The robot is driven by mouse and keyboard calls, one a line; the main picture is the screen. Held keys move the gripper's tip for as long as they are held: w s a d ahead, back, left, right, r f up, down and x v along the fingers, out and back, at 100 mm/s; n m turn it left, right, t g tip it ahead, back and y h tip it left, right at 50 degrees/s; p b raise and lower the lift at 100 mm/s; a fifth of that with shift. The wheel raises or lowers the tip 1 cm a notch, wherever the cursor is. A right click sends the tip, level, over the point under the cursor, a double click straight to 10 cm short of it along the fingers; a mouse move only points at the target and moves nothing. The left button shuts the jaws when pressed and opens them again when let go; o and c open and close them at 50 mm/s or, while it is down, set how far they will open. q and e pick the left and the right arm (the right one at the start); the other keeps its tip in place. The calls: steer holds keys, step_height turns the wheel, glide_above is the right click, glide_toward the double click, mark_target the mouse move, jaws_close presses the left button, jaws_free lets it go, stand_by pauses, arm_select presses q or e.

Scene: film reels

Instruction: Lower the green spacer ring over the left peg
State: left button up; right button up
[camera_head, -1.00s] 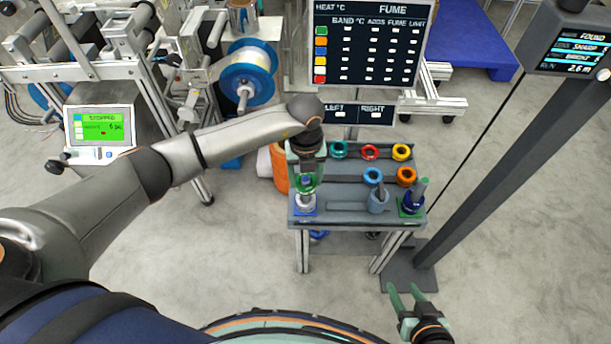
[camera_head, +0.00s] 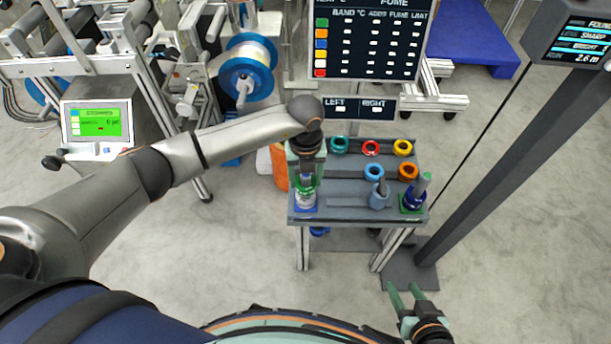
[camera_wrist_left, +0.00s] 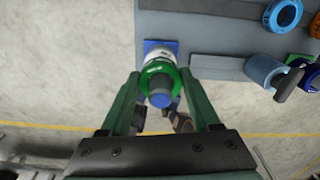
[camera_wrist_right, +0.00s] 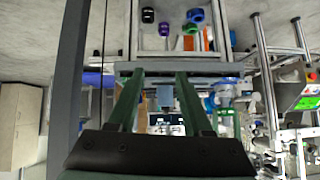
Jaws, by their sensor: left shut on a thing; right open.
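The green spacer ring (camera_wrist_left: 158,76) is around the left peg, whose blue tip (camera_wrist_left: 161,99) pokes through it in the left wrist view. In the head view the ring (camera_head: 306,191) sits low, just above or on the white and silver part on the left peg's blue base (camera_head: 297,210); I cannot tell if they touch. My left gripper (camera_head: 306,183) points down with its fingers (camera_wrist_left: 155,82) shut on the ring. My right gripper (camera_head: 411,293) is open and empty, away from the rack, near the floor plate; its open fingers also show in the right wrist view (camera_wrist_right: 154,78).
The right peg (camera_head: 424,184) has a green tip and a dark blue part. Several coloured rings lie on the back shelves, including a red one (camera_head: 371,148) and an orange one (camera_head: 408,171). A dark post (camera_head: 500,160) rises at right.

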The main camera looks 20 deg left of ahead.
arm_select(q)
steer(key=o, duration=1.5)
steer(key=shift+r, duration=0.45)
step_height(320, 180, up, 12)
steer(key=p, duration=0.2)
steer(key=shift+f, duration=0.15)
arm_select(e)
step_height(320, 180, up, 3)
steer(key=shift+f, duration=0.15)
